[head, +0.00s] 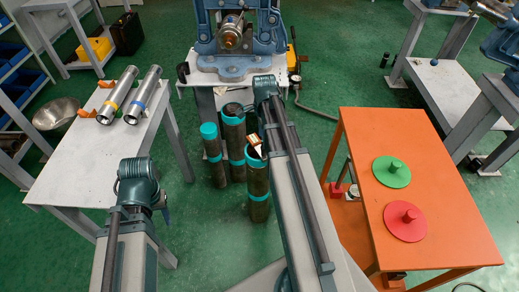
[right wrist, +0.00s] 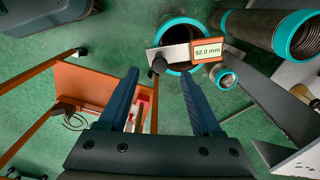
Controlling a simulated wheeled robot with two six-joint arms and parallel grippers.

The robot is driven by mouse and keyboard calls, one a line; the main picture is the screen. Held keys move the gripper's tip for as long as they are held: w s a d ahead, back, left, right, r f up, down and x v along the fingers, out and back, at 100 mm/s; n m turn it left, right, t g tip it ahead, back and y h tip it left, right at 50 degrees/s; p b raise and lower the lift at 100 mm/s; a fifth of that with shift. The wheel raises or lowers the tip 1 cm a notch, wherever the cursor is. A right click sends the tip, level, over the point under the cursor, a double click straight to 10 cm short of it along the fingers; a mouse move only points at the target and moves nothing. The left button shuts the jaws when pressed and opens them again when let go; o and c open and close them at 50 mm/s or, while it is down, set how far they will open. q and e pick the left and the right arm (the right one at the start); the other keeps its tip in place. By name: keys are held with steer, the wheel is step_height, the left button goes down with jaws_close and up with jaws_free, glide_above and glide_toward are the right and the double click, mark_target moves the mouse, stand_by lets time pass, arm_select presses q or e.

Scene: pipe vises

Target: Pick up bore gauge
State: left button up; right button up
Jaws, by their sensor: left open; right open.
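The bore gauge (right wrist: 208,49) has an orange-framed display reading 92.0 mm and a grey plate. In the right wrist view it lies over the mouth of a dark pipe with a turquoise rim (right wrist: 183,25). In the head view the gauge (head: 255,143) shows small at the top of the front standing pipe (head: 258,175), beside my right arm. My right gripper (right wrist: 160,76) is open and empty, its fingers pointing towards the gauge, with a gap between them. In the head view my right arm hides it. My left gripper (head: 164,208) is open, mostly hidden by its arm, near the white table.
More turquoise-rimmed pipes (head: 211,142) stand beside the gauge. A white table (head: 95,160) at left bears two metal cylinders (head: 142,95). An orange table (head: 440,190) at right bears a green disc (head: 391,172) and a red disc (head: 405,222). A blue vise (head: 232,60) stands behind.

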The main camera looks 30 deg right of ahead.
step_height(320, 180, up, 7)
steer(key=p, duration=0.7)
glide_above(258, 146)
steer(key=s, duration=0.4)
step_height(258, 146, down, 9)
steer(key=b, duration=0.9)
steer(key=f+b, duration=0.5)
steer(key=shift+s+a+f, duration=0.15)
steer(key=shift+s, duration=0.2)
jaws_close()
